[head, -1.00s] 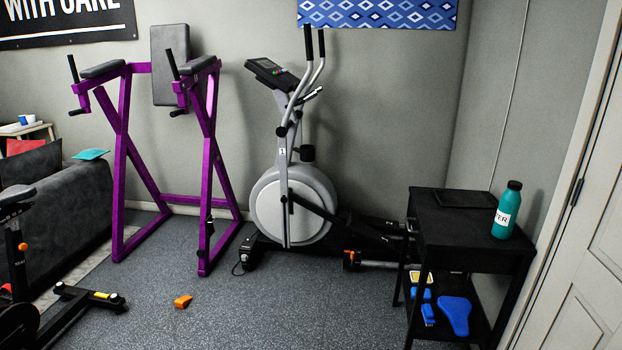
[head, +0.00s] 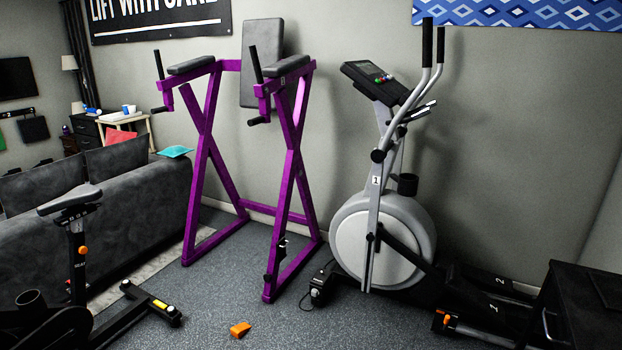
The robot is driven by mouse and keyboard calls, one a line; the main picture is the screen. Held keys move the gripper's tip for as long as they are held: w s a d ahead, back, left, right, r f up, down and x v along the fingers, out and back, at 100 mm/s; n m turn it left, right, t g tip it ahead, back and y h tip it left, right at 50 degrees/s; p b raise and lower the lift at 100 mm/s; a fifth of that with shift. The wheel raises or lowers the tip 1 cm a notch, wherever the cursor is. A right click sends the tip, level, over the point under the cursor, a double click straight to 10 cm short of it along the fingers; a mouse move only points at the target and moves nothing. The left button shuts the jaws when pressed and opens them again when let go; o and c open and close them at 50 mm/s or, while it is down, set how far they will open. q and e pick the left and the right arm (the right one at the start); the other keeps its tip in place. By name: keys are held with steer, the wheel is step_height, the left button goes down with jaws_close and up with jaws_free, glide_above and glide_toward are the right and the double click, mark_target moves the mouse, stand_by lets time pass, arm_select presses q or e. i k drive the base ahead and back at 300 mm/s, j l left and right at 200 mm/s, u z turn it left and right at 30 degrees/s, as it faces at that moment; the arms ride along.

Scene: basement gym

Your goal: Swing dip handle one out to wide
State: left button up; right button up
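The purple dip station (head: 206,140) stands against the back wall in the head view, with a grey back pad (head: 262,60) and two padded arm rests. One black dip handle (head: 164,109) hangs below the left arm rest, and another (head: 259,121) hangs below the right one. Upright black grips rise at the front of both arms. I cannot tell which handle is number one, as no label on them is readable. Neither of my grippers is in view.
An elliptical trainer (head: 385,235) stands right of the station. An exercise bike (head: 75,240) and a grey sofa (head: 125,190) are at the left. An orange wedge (head: 240,329) lies on the floor in front. A black table (head: 585,305) is at the lower right. Floor before the station is mostly clear.

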mark_target(262, 119)
steer(key=i+j+u, duration=0.25)
steer(key=i+j, duration=0.5)
steer(key=i, duration=0.1)
